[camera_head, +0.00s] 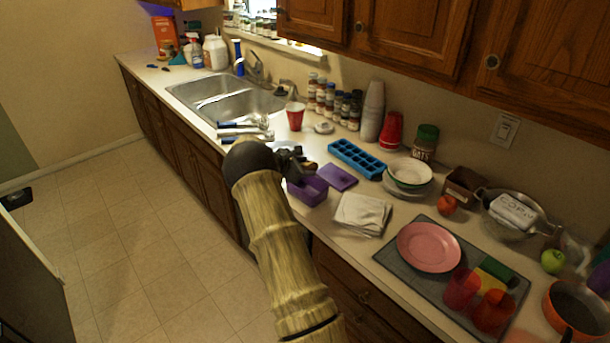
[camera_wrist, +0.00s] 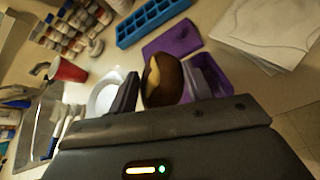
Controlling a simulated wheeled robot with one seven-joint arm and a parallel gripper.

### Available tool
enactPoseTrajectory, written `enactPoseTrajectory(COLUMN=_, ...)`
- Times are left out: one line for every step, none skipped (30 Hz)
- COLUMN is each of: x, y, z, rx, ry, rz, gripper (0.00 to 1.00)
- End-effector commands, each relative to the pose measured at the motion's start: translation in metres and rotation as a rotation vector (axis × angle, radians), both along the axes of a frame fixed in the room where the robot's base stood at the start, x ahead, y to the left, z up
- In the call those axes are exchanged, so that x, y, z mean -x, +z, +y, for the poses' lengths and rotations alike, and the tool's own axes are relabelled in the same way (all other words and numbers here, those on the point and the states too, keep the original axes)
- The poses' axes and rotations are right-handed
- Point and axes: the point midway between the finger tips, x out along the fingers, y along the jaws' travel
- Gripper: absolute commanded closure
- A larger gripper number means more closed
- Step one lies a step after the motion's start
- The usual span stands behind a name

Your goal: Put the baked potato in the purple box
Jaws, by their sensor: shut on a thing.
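The baked potato (camera_wrist: 163,80), brown with a pale yellow patch, is between the two fingers of my gripper (camera_wrist: 160,90) in the wrist view. The gripper is shut on it. The purple box (camera_wrist: 215,80) is just right of the potato in the wrist view, partly hidden by the right finger. In the head view the purple box (camera_head: 309,192) stands open near the counter's front edge.
A purple lid (camera_head: 337,177) lies behind the box, near a blue ice tray (camera_head: 357,158). A white bowl (camera_wrist: 103,97) is left of the potato. White folded cloths (camera_head: 362,214) lie right of the box. A red cup (camera_head: 295,115) stands near the sink (camera_head: 222,97).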

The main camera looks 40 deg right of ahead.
Motion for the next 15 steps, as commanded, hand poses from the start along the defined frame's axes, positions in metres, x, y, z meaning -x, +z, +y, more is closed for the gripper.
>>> enactPoseTrajectory(x=0.000, y=0.000, z=-0.001, rx=0.001, ry=-0.001, rz=-0.001, gripper=0.90)
enactPoseTrajectory(x=0.000, y=-0.002, z=-0.001, rx=0.001, ry=-0.001, rz=0.001, gripper=0.90)
enactPoseTrajectory(x=0.001, y=-0.005, z=-0.001, rx=0.000, ry=-0.002, rz=0.001, gripper=0.90)
enactPoseTrajectory(x=0.001, y=-0.008, z=-0.001, rx=0.000, ry=-0.002, rz=0.002, gripper=0.90)
enactPoseTrajectory(x=0.001, y=-0.013, z=-0.001, rx=-0.001, ry=-0.001, rz=0.003, gripper=0.90)
enactPoseTrajectory(x=0.001, y=-0.018, z=-0.001, rx=-0.001, ry=-0.003, rz=0.003, gripper=0.90)
enactPoseTrajectory(x=0.001, y=-0.023, z=-0.001, rx=-0.001, ry=-0.002, rz=0.004, gripper=0.90)
enactPoseTrajectory(x=0.001, y=-0.027, z=-0.001, rx=0.000, ry=-0.001, rz=0.004, gripper=0.90)
enactPoseTrajectory(x=0.001, y=-0.031, z=-0.001, rx=0.000, ry=-0.001, rz=0.002, gripper=0.90)
enactPoseTrajectory(x=0.001, y=-0.034, z=-0.001, rx=-0.001, ry=-0.002, rz=0.001, gripper=0.90)
enactPoseTrajectory(x=0.001, y=-0.036, z=-0.001, rx=-0.001, ry=-0.002, rz=0.001, gripper=0.90)
enactPoseTrajectory(x=0.001, y=-0.037, z=-0.001, rx=0.000, ry=-0.001, rz=0.000, gripper=0.90)
enactPoseTrajectory(x=0.001, y=-0.037, z=-0.001, rx=0.000, ry=-0.002, rz=-0.001, gripper=0.90)
enactPoseTrajectory(x=0.001, y=-0.037, z=-0.001, rx=0.000, ry=-0.002, rz=-0.001, gripper=0.90)
enactPoseTrajectory(x=0.001, y=-0.037, z=-0.001, rx=0.000, ry=-0.002, rz=-0.001, gripper=0.90)
